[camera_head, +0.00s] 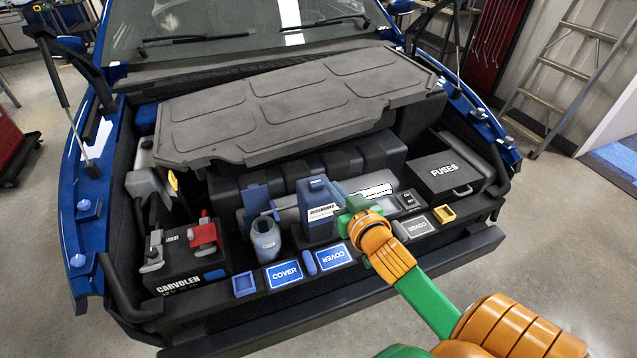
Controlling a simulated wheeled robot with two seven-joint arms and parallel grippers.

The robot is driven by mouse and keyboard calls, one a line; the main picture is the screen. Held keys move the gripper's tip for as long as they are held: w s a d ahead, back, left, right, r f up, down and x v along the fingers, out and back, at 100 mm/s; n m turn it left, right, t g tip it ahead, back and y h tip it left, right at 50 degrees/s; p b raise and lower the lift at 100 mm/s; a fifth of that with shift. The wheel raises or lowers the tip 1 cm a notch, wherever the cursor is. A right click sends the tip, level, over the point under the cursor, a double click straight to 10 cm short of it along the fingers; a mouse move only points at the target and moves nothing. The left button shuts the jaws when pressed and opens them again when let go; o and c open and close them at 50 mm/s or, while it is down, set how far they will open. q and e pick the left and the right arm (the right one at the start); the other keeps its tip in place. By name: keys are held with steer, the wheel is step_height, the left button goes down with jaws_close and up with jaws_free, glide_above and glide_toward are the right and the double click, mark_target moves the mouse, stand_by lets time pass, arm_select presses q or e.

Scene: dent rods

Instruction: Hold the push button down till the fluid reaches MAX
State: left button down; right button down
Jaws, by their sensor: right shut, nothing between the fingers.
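My right gripper (350,207) is green, with an orange wrist, and reaches in from the lower right. It is shut and empty, with its tip just right of a tall blue box (318,208) that carries a white label. A grey panel with a bright white strip (374,191) lies right behind the gripper, and a small dark block (408,201) sits to its right. The push button cannot be made out and may be hidden by the gripper. No fluid level or MAX mark is readable. My left gripper is not in view.
A blue-grey open-necked container (265,238) stands left of the box. A battery (185,262) with a red clamp is at the left, and a black FUSES box (446,173) at the right. Blue COVER plates (284,274) line the front. A large grey engine cover (290,105) spans the back.

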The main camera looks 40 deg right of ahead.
steer(key=shift+w, duration=0.1)
glide_above(319, 193)
step_height(319, 193, down, 2)
steer(key=shift+f, duration=0.2)
step_height(319, 193, down, 3)
steer(key=shift+r, duration=0.1)
steer(key=shift+a+f, duration=0.1)
steer(key=shift+f, duration=0.55)
